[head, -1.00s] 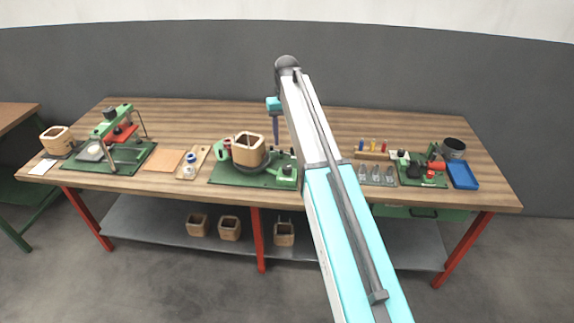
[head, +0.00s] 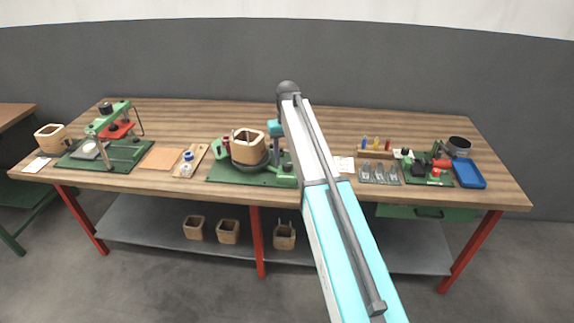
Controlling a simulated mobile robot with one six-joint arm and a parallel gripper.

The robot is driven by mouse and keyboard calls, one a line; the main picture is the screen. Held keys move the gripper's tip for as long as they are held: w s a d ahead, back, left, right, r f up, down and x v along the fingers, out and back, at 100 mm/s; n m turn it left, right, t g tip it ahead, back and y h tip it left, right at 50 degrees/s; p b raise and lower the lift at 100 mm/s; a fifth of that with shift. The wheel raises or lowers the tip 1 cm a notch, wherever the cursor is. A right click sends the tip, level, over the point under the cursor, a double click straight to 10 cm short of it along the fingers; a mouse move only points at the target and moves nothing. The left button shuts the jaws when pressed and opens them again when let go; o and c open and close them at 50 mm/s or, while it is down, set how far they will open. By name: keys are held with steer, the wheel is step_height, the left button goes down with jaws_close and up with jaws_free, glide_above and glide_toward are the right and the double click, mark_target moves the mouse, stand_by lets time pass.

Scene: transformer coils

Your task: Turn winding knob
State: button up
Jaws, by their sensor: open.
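The winding station is a green base plate (head: 228,175) in the middle of the bench. A square wooden coil former (head: 248,146) sits upright on its dark round turntable (head: 252,166). A small green housing (head: 286,177) stands at the plate's right end. The winding knob is too small to tell apart there. My gripper (head: 285,158) points down from the teal wrist, just above the green housing and right of the former. It is open, with nothing seen in it. My arm hides part of it, and I cannot tell whether it touches the housing.
A green and red press (head: 112,130) and a wooden former (head: 52,137) stand at the left. A tan board (head: 160,158) lies left of the station. A blue tray (head: 468,173) and a dark cup (head: 458,146) are at the right. The bench's back strip is clear.

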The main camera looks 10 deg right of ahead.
steer(key=shift+f+b, duration=0.35)
steer(key=shift+f, duration=0.65)
steer(key=c, duration=1)
steer(key=shift+c, duration=0.2)
steer(key=shift+m, duration=0.4)
steer(key=m+p, duration=0.1)
steer(key=m, duration=0.4)
steer(key=shift+r, duration=0.1)
steer(key=m, duration=0.5)
steer(key=shift+a+p, duration=0.1)
steer(key=shift+p, duration=0.25)
steer(key=shift+m, duration=0.3)
steer(key=shift+w, duration=0.1)
